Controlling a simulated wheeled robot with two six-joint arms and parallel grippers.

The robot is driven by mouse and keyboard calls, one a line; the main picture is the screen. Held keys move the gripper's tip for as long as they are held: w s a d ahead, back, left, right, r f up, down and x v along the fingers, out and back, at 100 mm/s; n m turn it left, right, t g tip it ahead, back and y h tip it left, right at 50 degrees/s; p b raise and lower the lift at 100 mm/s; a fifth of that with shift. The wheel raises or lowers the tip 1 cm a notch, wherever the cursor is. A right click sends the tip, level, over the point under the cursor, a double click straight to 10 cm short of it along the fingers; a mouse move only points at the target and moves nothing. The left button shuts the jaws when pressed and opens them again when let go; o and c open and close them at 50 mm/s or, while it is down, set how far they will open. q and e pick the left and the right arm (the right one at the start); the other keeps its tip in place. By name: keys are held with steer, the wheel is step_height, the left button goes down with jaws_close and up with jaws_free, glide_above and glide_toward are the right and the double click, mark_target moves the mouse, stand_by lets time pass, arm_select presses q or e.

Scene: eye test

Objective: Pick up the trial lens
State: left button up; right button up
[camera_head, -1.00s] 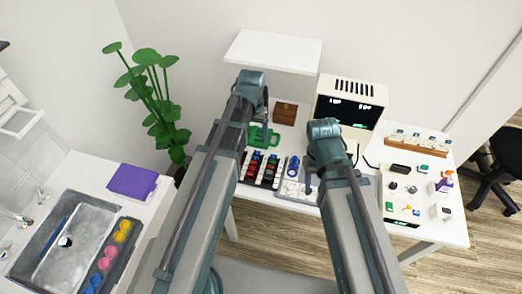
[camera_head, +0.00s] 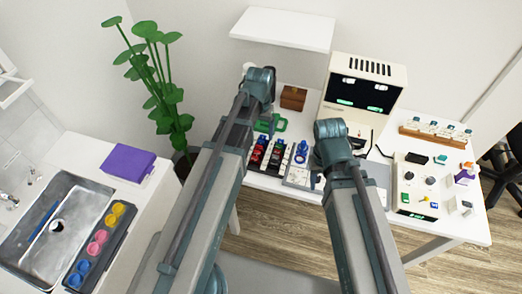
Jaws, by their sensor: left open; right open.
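On the white table (camera_head: 448,222), a blue ring-shaped piece (camera_head: 301,150) lies on a grey tray (camera_head: 296,178); it looks like a trial lens, but it is too small to be sure. Left of it, a dark rack (camera_head: 251,166) holds several red and blue pieces in rows. My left gripper (camera_head: 269,118) points down near a green-handled thing (camera_head: 279,125), above and behind the rack, empty as far as I can see. My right gripper (camera_head: 317,180) points down over the grey tray, right of the blue piece. Both are open; their fingertips are small and partly hidden.
A cream box with a dark screen (camera_head: 362,88) and a brown wooden box (camera_head: 293,97) stand at the back. A control panel (camera_head: 417,181) and a wooden rack (camera_head: 435,137) are at the right. A sink counter (camera_head: 88,150) with a purple case (camera_head: 127,164) and a plant (camera_head: 165,95) are at the left.

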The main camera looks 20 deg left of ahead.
mark_target(261, 140)
arm_select(q)
steer(key=f+b, duration=0.5)
steer(key=shift+d+f, duration=0.2)
steer(key=shift+d, duration=0.05)
arm_select(e)
step_height(261, 140, down, 5)
steer(key=shift+f, duration=0.2)
arm_select(q)
steer(key=shift+r, duration=0.15)
arm_select(e)
steer(key=shift+r, duration=0.1)
arm_select(q)
steer(key=shift+c, duration=0.3)
jaws_close()
arm_select(e)
steer(key=shift+r, duration=0.1)
arm_select(q)
step_height(261, 140, up, 10)
steer(key=p, duration=1)
arm_select(e)
step_height(261, 140, up, 10)
